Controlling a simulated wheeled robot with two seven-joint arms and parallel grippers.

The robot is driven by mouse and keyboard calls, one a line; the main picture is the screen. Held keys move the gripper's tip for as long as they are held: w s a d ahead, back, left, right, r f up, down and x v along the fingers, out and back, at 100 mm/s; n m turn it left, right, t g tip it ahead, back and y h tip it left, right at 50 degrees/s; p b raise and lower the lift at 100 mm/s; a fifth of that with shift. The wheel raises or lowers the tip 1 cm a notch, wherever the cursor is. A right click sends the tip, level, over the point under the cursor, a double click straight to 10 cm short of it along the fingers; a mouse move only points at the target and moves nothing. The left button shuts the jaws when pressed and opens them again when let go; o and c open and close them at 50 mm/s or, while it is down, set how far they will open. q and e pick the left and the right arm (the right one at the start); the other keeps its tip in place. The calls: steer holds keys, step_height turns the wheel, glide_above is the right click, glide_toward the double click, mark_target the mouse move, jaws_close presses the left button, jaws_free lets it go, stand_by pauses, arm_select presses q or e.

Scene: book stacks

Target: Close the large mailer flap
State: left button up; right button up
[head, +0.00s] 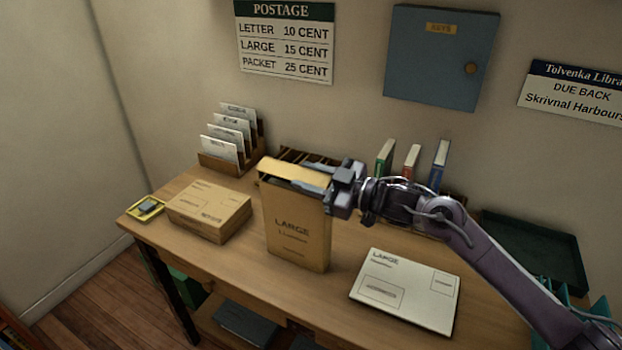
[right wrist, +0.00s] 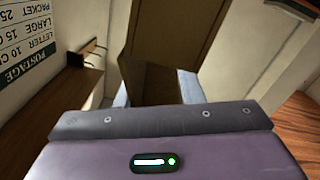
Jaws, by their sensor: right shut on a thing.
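The large mailer (head: 297,232) is a tan upright packet marked LARGE, standing on the wooden table in the middle of the head view. Its flap (head: 292,172) shows as a lighter strip along the top, tilted and not flat against the front. My right gripper (head: 318,168) reaches in from the right at the top of the mailer, its fingers shut on the flap. In the right wrist view, tan card (right wrist: 157,82) lies between the two fingers (right wrist: 157,90). The fingers and wrist hide part of the flap's right side. My left gripper is not in view.
A tan parcel (head: 210,210) lies left of the mailer, and a white LARGE envelope (head: 407,290) lies to its right. A letter rack (head: 228,163), books (head: 411,162) and a dark tray (head: 535,250) stand behind. Bare table shows in front of the parcel.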

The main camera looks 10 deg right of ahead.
steer(key=shift+f, duration=0.1)
stand_by(0.3)
steer(key=o, duration=0.9)
steer(key=shift+s+d, duration=0.25)
steer(key=shift+d, duration=0.05)
steer(key=b+v, duration=0.2)
steer(key=v, duration=0.5)
